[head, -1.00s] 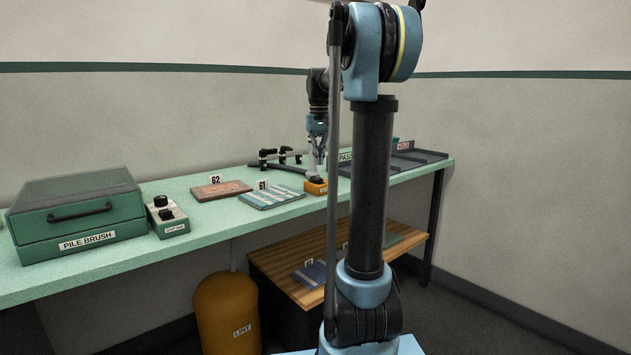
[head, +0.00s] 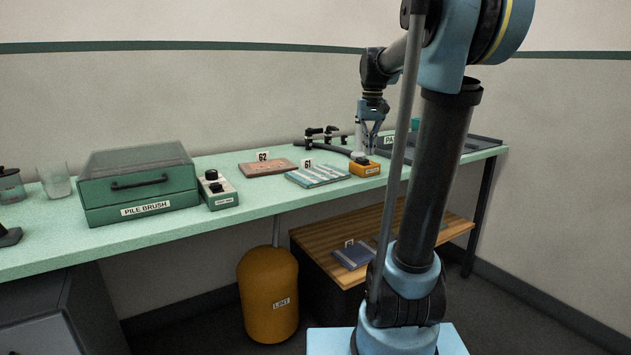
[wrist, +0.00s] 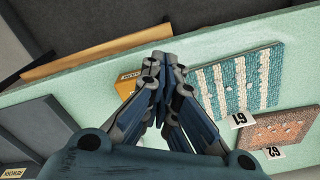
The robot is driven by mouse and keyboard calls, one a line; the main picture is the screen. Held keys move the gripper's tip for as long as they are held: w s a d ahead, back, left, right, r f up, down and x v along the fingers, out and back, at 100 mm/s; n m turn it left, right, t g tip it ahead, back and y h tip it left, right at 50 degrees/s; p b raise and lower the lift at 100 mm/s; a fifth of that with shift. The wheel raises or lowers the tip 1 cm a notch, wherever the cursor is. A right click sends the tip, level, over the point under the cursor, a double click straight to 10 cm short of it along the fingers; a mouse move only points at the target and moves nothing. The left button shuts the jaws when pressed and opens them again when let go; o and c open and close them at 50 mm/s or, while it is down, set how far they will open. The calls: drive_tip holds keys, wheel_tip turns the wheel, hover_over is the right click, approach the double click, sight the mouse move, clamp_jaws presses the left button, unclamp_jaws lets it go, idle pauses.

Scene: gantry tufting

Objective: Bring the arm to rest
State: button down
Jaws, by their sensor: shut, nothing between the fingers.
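My gripper (head: 368,150) is above the green bench (head: 90,239), near the small orange box (head: 365,168). In the wrist view the fingertips of my gripper (wrist: 160,58) meet with nothing between them. Behind them lies the orange box (wrist: 128,84), partly hidden by the fingers. The striped carpet sample 61 (wrist: 243,82) and the reddish sample 62 (wrist: 278,131) lie on the bench to the right in that view. My arm stands upright with the elbow high and hides part of the bench's right end.
The pile brush cabinet (head: 140,185), a control box (head: 218,189) and a glass jar (head: 55,181) stand on the bench. Black clamps (head: 322,138) are behind the orange box. A yellow lint bin (head: 268,295) and a wooden low table (head: 325,246) stand below.

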drive_tip(key=s+f+t, duration=0.1)
drive_tip(key=s+f, duration=2.3)
drive_tip(key=s, duration=0.4)
drive_tip(key=shift+a+f+t, duration=0.25)
drive_tip(key=shift+a+t, duration=0.05)
drive_tip(key=shift+t, duration=0.1)
drive_tip(key=w+r+n+g, duration=0.1)
drive_tip(key=w+r+n, duration=1.1)
drive_tip(key=w+r, duration=0.5)
drive_tip(key=w+a+r+n+g, duration=0.1)
drive_tip(key=w+r+n, duration=1.1)
drive_tip(key=w+r, duration=0.5)
drive_tip(key=w, duration=0.3)
drive_tip(key=shift+w+a+r, duration=0.15)
drive_tip(key=shift+w+r, duration=0.05)
drive_tip(key=shift+r, duration=0.05)
drive_tip(key=shift+f, duration=0.15)
wheel_tip(320, 180, down, 14)
drive_tip(key=shift+r, duration=0.1)
